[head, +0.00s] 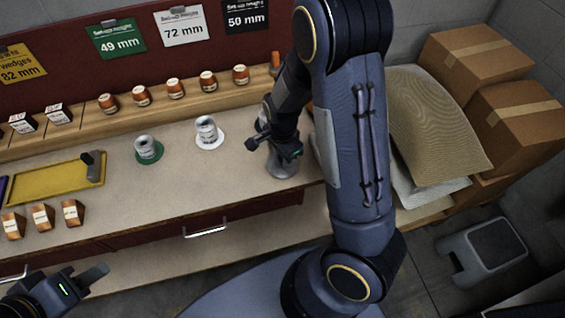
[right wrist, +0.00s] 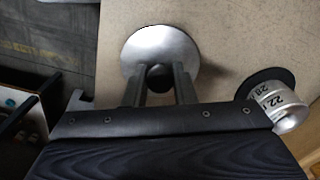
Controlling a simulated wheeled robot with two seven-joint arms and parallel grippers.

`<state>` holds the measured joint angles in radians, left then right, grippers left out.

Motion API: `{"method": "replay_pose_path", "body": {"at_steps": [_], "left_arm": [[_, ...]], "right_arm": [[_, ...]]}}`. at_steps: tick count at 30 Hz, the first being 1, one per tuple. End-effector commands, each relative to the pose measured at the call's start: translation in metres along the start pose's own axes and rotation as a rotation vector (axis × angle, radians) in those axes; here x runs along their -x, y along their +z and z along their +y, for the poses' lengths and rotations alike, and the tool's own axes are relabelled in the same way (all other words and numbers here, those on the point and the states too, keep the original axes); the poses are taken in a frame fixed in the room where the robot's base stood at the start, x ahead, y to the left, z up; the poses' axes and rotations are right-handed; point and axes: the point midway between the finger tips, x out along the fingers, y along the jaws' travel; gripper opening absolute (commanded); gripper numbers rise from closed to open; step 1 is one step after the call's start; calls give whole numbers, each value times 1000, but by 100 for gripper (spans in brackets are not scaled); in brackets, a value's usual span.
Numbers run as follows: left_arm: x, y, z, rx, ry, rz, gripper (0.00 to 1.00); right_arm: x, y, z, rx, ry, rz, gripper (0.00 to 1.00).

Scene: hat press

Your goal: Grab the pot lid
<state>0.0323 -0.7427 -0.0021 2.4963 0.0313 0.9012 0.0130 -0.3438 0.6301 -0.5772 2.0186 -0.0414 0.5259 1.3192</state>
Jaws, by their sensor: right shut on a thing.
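The pot lid (right wrist: 160,42) is a round, shiny silver disc with a black knob, and it shows in the right wrist view. My right gripper (right wrist: 158,82) is shut on the knob, one finger on each side. In the head view, the right gripper (head: 287,150) is over the grey lid (head: 283,169) near the front of the workbench. I cannot tell whether the lid touches the bench. My left gripper (head: 85,281) is at the bottom left, away from the bench top. Whether its fingers are apart is unclear.
The workbench (head: 110,215) holds a green-based spool (head: 148,149), a white-based spool (head: 208,132) and a yellow tray (head: 55,183). A black-based metal cylinder (right wrist: 280,108) sits near the lid. Several small jars line the back ledge. Cardboard boxes (head: 520,125) stand at the right.

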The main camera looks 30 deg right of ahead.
Motion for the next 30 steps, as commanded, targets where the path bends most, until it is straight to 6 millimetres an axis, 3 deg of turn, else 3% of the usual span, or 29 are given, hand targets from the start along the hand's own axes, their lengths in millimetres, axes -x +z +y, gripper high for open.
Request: {"method": "replay_pose_path", "body": {"at_steps": [11,19,27,30], "left_arm": [[0,0,0,0,0,0,36],[4,-2,2,0,0,0,36],[16,-8,8,0,0,0,36],[22,-11,10,0,0,0,36]], "right_arm": [[4,0,0,0,-2,0,0],[37,1,0,2,-5,-2,0],[100,13,53,6,-7,-7,0],[110,19,80,5,-4,-8,0]]}}
